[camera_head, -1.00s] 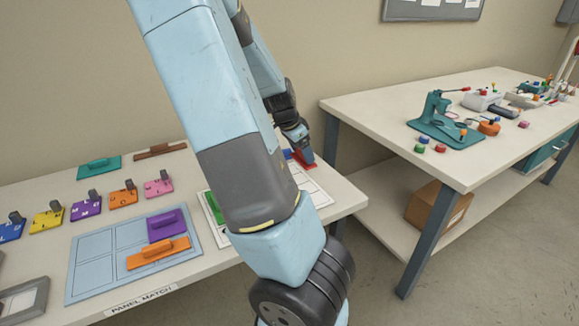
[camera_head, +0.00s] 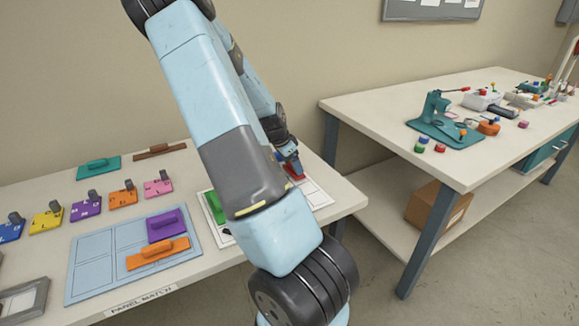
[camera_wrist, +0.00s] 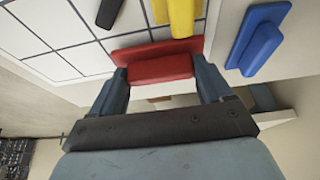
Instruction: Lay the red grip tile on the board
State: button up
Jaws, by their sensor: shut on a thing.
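My gripper (camera_wrist: 162,92) is shut on the red grip tile (camera_wrist: 160,67) by its raised red handle. In the head view the red tile (camera_head: 295,176) shows just under my gripper, over the white gridded board (camera_head: 318,194). In the wrist view the tile is at the edge of the board's black-lined cells (camera_wrist: 50,68); whether it touches the board I cannot tell. A yellow tile (camera_wrist: 180,18) and a black one (camera_wrist: 108,12) lie on the board. A green tile (camera_head: 216,208) lies at its left. My arm hides much of the board.
A blue tile (camera_wrist: 258,45) lies just off the board, close to my gripper. A blue panel (camera_head: 90,262) bears a purple tile (camera_head: 166,226) and an orange tile (camera_head: 157,254). A second table (camera_head: 460,160) with a teal press stands at the right, across a gap.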

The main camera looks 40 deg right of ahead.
jog(key=shift+f, duration=0.4)
jog(key=shift+f, duration=0.1)
jog(key=o, duration=1.3)
